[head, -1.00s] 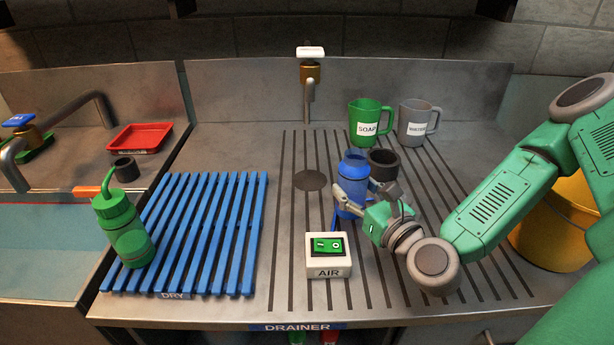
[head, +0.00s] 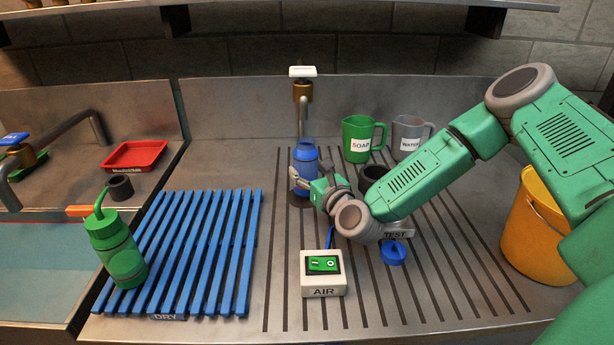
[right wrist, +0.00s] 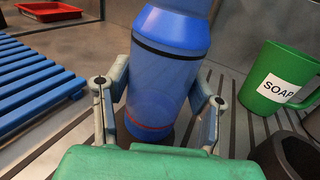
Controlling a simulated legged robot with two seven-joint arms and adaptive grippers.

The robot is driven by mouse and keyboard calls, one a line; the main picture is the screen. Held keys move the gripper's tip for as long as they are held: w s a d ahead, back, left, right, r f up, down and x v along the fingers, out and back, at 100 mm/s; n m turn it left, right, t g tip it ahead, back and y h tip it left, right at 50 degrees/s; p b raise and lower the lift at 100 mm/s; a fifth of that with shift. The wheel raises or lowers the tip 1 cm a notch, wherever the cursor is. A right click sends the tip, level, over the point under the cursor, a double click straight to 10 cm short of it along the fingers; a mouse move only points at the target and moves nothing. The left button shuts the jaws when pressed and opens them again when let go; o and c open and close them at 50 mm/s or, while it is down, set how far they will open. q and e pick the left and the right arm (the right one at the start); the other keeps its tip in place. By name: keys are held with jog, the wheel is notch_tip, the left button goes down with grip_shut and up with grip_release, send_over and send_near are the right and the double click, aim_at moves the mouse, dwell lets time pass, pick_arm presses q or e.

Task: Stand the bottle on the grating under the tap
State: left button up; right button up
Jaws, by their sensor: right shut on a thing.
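The blue bottle (head: 305,157) is upright under the tap (head: 303,98) at the back of the drainer. My right gripper (head: 306,184) is shut on the bottle's side, coming from the right. In the right wrist view the bottle (right wrist: 168,75) is between the two fingers. The round dark grating (head: 298,200) is at the bottle's base and mostly hidden by it. I cannot tell whether the bottle touches it. My left gripper is not in view.
A white AIR switch box (head: 323,275) stands in front. A green SOAP jug (head: 359,143), a grey jug (head: 408,135) and a dark cup (head: 372,180) are to the right. A blue cap (head: 395,253) lies near my arm. A blue slatted rack (head: 185,250) holds a green bottle (head: 118,250).

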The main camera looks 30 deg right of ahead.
jog(key=shift+a+f, duration=0.25)
jog(key=shift+f, duration=0.65)
jog(key=shift+a+r, duration=0.1)
jog(key=shift+a, duration=0.05)
jog(key=o, duration=1.3)
jog(key=shift+c, duration=0.2)
jog(key=shift+d, duration=0.25)
jog(key=s, duration=0.4)
jog(key=s+a, duration=0.1)
jog(key=s, duration=0.3)
jog(key=s+b, duration=0.1)
jog(key=s, duration=0.3)
jog(key=shift+a, duration=0.15)
